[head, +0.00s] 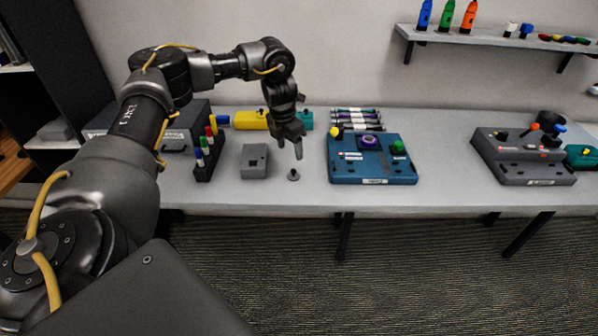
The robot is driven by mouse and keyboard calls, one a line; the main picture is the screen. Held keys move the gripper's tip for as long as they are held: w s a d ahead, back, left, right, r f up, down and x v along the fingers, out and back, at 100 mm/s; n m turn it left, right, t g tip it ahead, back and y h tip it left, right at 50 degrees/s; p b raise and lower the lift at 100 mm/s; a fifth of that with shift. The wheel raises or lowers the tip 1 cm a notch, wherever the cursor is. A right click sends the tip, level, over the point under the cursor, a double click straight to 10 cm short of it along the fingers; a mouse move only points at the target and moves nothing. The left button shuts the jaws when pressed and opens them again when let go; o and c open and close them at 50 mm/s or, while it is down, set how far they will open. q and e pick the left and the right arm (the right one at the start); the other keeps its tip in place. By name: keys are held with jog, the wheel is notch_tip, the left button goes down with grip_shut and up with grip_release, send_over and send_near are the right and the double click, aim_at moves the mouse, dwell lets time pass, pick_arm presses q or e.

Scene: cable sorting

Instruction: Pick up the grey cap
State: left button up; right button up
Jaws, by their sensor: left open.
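A small grey cap (293,175) sits on the table, between a grey box and a blue panel. My left gripper (290,150) points down just above the cap, apart from it. It is open and empty. The fingers partly overlap each other in this view. My right gripper is out of view.
The grey box (255,161) stands just left of the cap. The blue panel (372,172) with knobs lies to the right. A dark rack (206,166) with coloured pieces stands further left. Yellow (250,120) and teal blocks lie behind. The table (440,185) is clear between the panels.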

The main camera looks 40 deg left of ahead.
aim_at(293, 171)
pick_arm(q)
notch_tip(293, 171, down, 4)
jog(key=shift+r+p, duration=0.1)
jog(key=shift+p, duration=0.25)
jog(key=shift+w+f, duration=0.3)
jog(key=shift+f, duration=0.45)
jog(key=shift+f+p, duration=0.45)
jog(key=f, duration=0.2)
jog(key=f+p, duration=0.1)
jog(key=f, duration=0.1)
jog(key=shift+w+f, duration=0.1)
jog(key=shift+w, duration=0.25)
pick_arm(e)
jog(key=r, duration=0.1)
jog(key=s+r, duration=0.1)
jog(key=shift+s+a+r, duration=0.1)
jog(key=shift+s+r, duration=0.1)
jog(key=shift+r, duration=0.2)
pick_arm(q)
jog(key=shift+c, duration=0.4)
jog(key=c, duration=1)
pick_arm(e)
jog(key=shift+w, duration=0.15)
